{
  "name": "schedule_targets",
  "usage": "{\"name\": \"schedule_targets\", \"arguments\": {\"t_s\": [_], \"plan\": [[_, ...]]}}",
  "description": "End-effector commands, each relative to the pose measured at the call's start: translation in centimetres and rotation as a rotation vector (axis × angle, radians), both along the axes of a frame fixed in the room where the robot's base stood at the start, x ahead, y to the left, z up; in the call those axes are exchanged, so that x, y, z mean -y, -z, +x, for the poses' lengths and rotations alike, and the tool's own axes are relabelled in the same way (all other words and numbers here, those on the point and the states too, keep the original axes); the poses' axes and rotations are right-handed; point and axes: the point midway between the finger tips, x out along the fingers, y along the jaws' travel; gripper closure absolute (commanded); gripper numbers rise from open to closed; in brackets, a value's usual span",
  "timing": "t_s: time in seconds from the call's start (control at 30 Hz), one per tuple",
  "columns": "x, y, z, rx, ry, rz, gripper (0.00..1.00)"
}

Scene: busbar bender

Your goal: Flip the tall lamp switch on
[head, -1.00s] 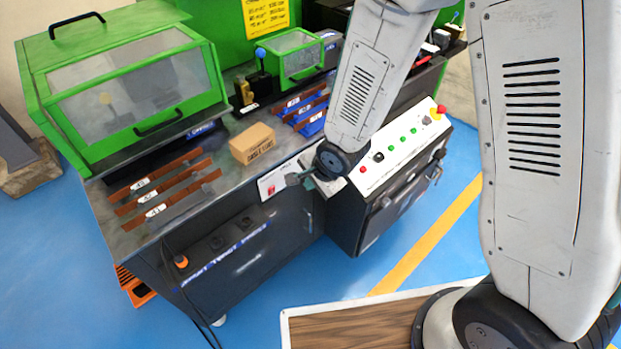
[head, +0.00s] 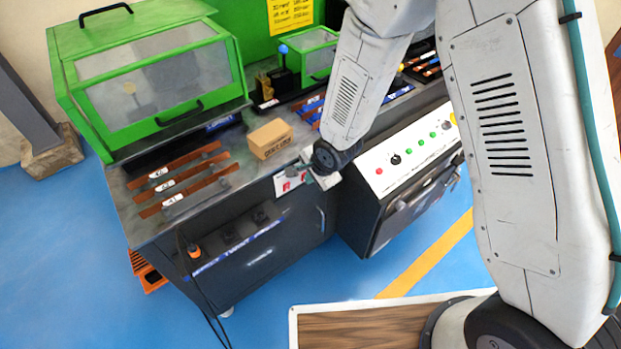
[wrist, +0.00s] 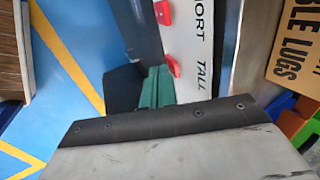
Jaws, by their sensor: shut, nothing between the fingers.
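The switch plate is white with red rocker switches, on the front of the dark bench; in the head view the plate (head: 280,186) shows just left of my gripper (head: 326,181). In the wrist view the tall lamp switch (wrist: 173,65) is a red rocker beside the printed word TALL, and the short lamp switch (wrist: 163,12) is above it by SHORT. My gripper (wrist: 155,88) is shut and empty, its green fingertips right beside the tall switch. I cannot tell whether they touch it. Part of the fingers is hidden by the wrist housing.
A cardboard box (head: 270,138) labelled cable lugs stands on the bench top above the plate. A control panel (head: 410,143) with buttons is to the right. A green guarded machine (head: 150,80) is at the left. Blue floor is open in front.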

Motion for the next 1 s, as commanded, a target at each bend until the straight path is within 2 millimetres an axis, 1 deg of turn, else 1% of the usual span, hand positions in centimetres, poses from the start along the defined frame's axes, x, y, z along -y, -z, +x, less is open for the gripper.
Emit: {"name": "schedule_targets", "arguments": {"t_s": [0.07, 0.17, 0.3, 0.5, 0.8, 1.0], "plan": [[-0.1, -0.1, 0.1, 0.001, -0.001, 0.0, 1.0], [-1.0, -0.5, 0.4, 0.002, -0.005, 0.001, 1.0], [-1.6, -0.5, 0.2, 0.002, -0.013, 0.002, 1.0], [-1.1, -0.8, 0.6, 0.007, -0.007, 0.005, 1.0], [-0.7, -2.3, 0.9, 0.011, 0.001, 0.007, 1.0], [-0.6, -2.2, 0.6, 0.005, 0.002, 0.003, 1.0]]}}
